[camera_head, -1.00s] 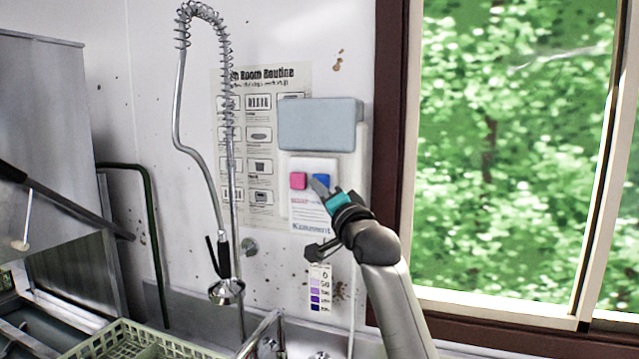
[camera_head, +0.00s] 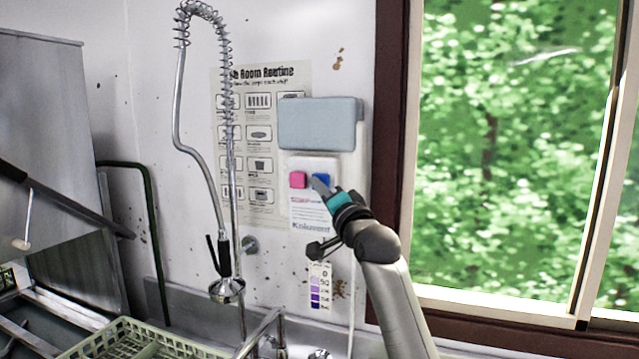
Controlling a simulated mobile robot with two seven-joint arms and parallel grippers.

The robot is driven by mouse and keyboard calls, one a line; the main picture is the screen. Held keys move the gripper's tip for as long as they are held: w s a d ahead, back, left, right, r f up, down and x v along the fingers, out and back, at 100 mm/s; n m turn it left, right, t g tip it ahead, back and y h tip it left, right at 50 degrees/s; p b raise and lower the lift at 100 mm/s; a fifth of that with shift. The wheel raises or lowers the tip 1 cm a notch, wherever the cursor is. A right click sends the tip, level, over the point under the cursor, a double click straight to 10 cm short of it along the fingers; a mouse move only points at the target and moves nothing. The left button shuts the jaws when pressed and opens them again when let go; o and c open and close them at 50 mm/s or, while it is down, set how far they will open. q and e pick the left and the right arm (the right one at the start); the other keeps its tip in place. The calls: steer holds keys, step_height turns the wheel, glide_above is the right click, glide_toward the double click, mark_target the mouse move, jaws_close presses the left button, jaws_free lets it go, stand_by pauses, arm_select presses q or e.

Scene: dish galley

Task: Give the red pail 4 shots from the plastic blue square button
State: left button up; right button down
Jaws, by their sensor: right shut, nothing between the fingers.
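The blue square button (camera_head: 322,179) sits on a white dispenser panel (camera_head: 311,210) on the wall, to the right of a pink square button (camera_head: 298,180). My right gripper (camera_head: 319,184) is shut and empty. Its fingertips are right at the blue button and cover part of it; I cannot tell whether they touch or press it. The red pail is not in view. My left gripper is not in view.
A blue-grey box (camera_head: 320,124) is mounted just above the buttons. A spring hose sprayer (camera_head: 226,288) hangs to the left. A green dish rack (camera_head: 130,340) and a faucet (camera_head: 262,330) are below. A window frame (camera_head: 392,120) stands at the right.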

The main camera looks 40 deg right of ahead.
steer(key=shift+w+d, duration=0.3)
steer(key=shift+d, duration=0.4)
stand_by(1.1)
steer(key=shift+s+a+p, duration=0.3)
steer(key=shift+a, duration=0.2)
steer(key=shift+s+a+p, duration=0.25)
steer(key=shift+a, duration=0.25)
steer(key=shift+w, duration=0.1)
steer(key=shift+w+d, duration=0.15)
steer(key=shift+d, duration=0.15)
stand_by(0.3)
